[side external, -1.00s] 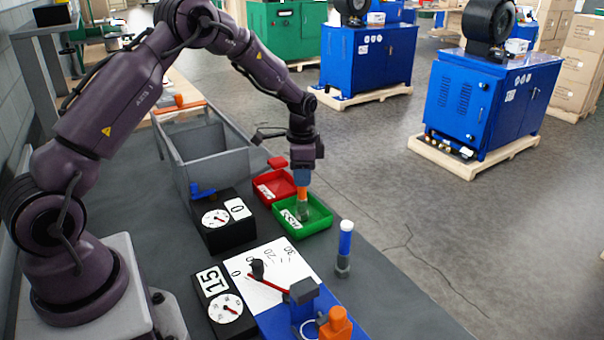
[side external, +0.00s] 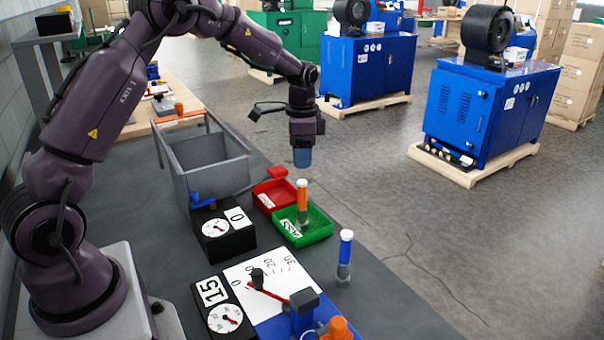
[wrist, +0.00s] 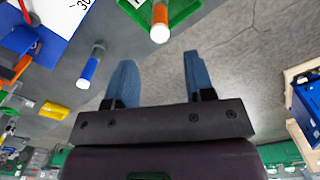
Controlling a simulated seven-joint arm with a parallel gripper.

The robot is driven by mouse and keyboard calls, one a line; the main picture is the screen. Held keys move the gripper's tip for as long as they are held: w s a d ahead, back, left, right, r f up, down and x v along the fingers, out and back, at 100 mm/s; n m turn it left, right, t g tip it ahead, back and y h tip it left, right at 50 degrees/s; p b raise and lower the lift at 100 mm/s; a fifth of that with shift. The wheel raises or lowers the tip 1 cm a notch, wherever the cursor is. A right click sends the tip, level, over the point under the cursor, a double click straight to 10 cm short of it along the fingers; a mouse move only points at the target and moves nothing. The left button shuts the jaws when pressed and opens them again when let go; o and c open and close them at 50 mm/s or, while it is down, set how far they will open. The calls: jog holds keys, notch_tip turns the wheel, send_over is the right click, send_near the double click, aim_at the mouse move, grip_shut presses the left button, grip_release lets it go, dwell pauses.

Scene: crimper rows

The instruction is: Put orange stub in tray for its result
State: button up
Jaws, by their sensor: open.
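The orange stub (side external: 303,197), with a white top and a grey lower end, stands upright in the green tray (side external: 325,230). In the wrist view the orange stub (wrist: 160,20) shows beyond my fingers, apart from them, with the green tray (wrist: 190,8) around it. The tray's white label is only partly readable. A red tray (side external: 264,199) sits beside the green one. My gripper (side external: 302,158) is above the orange stub and clear of it. In the wrist view its two blue fingers (wrist: 158,80) are spread with nothing between them.
A blue stub (side external: 345,250) stands on the bench, right of the green tray. A lever device with a red handle (side external: 270,289) and a marked scale is in front. Two black dial boxes (side external: 224,230) and a grey bin (side external: 215,170) stand left of the trays.

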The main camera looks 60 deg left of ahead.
jog(key=s+d+r+n+t, duration=0.1)
jog(key=s+d+r, duration=0.35)
jog(key=r, duration=0.35)
jog(key=s+d+r+n+t, duration=0.2)
jog(key=s+d+r, duration=0.2)
jog(key=s+r, duration=0.3)
jog(key=s+d+n+t, duration=0.1)
jog(key=s+d, duration=0.2)
jog(key=s, duration=0.4)
jog(key=s+d+n+t, duration=0.1)
jog(key=s+d+n, duration=0.1)
jog(key=s, duration=0.5)
jog(key=shift+s+d+r+t, duration=0.3)
jog(key=shift+d+r, duration=0.1)
jog(key=shift+d, duration=0.35)
